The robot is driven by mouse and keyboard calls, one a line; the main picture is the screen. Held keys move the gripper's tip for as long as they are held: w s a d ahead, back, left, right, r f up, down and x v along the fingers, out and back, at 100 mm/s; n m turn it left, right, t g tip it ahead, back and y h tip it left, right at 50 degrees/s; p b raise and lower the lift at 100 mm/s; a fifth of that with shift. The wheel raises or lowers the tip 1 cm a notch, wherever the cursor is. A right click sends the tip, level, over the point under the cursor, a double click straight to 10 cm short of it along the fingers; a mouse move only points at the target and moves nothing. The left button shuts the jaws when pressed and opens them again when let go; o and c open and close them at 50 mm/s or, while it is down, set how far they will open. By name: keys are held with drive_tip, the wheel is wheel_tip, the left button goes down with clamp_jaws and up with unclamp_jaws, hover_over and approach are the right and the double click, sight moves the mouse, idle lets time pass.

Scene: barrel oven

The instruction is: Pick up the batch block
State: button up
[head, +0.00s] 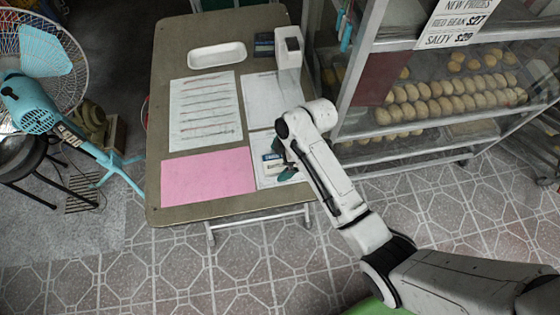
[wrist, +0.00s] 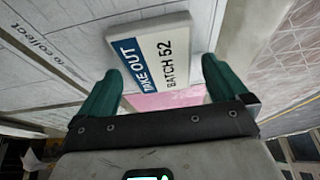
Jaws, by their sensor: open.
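The batch block is a flat cream block with a blue "TAKE OUT" band and "BATCH 52" lettering. It lies on a white sheet near the table's right edge in the head view (head: 270,170), partly covered by my gripper (head: 284,163). In the wrist view the block (wrist: 150,45) is large, just ahead of my gripper (wrist: 161,70). The green fingers stand apart, one at each side of the block's near end. The gripper is open and empty; the left finger appears close to the block, but I cannot tell whether it touches.
The table (head: 190,212) also bears a pink sheet (head: 208,177), printed papers (head: 204,110), a white tray (head: 217,55) and a white device (head: 289,48). A glass-sided rack of buns (head: 440,105) stands close on the right. A teal fan (head: 30,105) stands left.

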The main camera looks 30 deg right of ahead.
drive_tip(key=shift+c, duration=0.5)
drive_tip(key=c, duration=1)
